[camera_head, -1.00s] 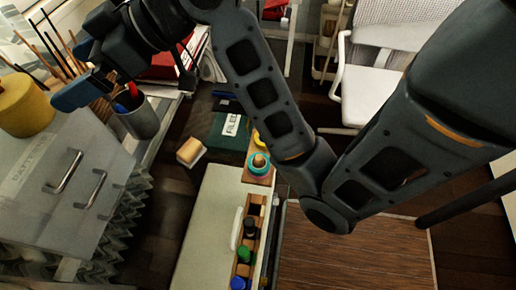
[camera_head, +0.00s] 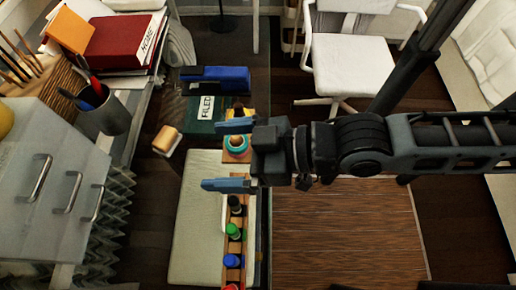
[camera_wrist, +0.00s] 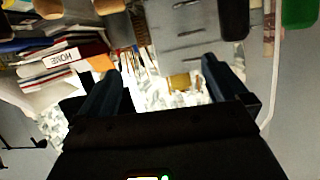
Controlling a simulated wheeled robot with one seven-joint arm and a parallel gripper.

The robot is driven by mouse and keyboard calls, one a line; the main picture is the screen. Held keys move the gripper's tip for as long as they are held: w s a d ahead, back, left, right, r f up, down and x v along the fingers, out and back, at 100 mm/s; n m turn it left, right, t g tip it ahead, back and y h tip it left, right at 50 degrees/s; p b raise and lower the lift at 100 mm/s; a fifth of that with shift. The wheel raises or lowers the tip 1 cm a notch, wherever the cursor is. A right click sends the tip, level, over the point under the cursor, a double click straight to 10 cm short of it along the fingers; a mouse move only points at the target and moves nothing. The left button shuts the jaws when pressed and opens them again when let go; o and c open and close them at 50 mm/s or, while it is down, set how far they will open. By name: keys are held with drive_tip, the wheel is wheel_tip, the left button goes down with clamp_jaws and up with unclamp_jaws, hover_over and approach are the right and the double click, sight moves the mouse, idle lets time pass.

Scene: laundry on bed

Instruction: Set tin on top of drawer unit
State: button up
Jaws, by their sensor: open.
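A yellow tin (camera_head: 5,118) is only partly in the head view, cut off by the left edge, at the top of the grey drawer unit (camera_head: 52,215). In the wrist view a small yellow thing (camera_wrist: 180,82), which looks like the tin, shows beside the drawer unit (camera_wrist: 185,25) and between the fingers, some way off. My gripper (camera_head: 230,155) is open and empty, with its blue fingers spread. It is well to the right of the drawer unit, over the pale bench top and wooden rack, apart from the tin.
A pen cup (camera_head: 103,112), red binder (camera_head: 120,42) and books stand behind the drawer unit. Below my gripper is a narrow rack (camera_head: 233,262) with several coloured bottles. A white chair (camera_head: 355,65) is at the back. The brown mat (camera_head: 345,235) is clear.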

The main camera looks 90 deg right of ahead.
drive_tip(key=s+r+n+y, duration=0.1)
drive_tip(key=s+r, duration=0.1)
drive_tip(key=s, duration=0.3)
drive_tip(key=shift+s+a, duration=0.35)
drive_tip(key=shift+a, duration=0.1)
idle(1.2)
